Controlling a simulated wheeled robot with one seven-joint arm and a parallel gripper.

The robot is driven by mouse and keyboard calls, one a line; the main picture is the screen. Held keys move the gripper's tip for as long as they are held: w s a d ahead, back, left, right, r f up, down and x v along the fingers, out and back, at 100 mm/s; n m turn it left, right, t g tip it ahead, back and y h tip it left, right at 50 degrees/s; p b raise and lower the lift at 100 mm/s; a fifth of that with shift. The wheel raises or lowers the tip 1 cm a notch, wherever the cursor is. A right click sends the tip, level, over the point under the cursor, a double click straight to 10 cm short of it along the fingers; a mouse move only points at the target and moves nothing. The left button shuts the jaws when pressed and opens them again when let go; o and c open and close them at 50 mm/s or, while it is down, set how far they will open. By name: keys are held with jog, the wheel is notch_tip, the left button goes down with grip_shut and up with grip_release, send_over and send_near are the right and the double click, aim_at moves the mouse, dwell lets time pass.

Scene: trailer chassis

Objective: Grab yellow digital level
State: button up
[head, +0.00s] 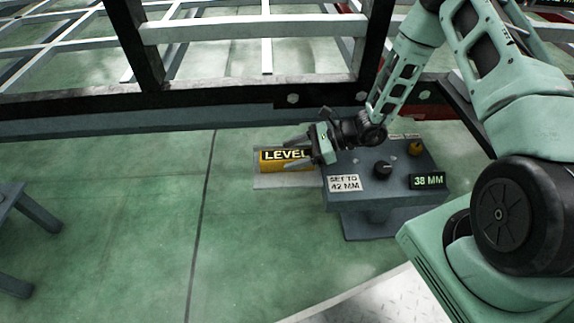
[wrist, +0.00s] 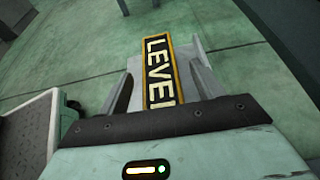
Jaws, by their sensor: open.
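The yellow digital level (head: 284,161) has a black face with the word LEVEL. In the head view it lies on a grey plate or stand (head: 290,182) just left of the grey control pedestal. My gripper (head: 296,153) is open and its fingers reach over the level. In the wrist view the level (wrist: 160,75) lies lengthwise between the two fingers of my gripper (wrist: 160,88), with its near end hidden by the gripper body. I cannot tell whether either finger touches it.
The grey control pedestal (head: 352,203) stands right beside the level, with knobs, a "SET TO 42 MM" label (head: 344,183) and a "38 MM" display (head: 428,181). The dark chassis beam (head: 200,100) runs behind. A grey stand (head: 35,210) is at far left. The green floor (head: 110,230) between is clear.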

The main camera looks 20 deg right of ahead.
jog(key=shift+w+a+f, duration=0.1)
jog(key=shift+a, duration=0.1)
jog(key=c, duration=1.3)
jog(key=shift+o, duration=0.2)
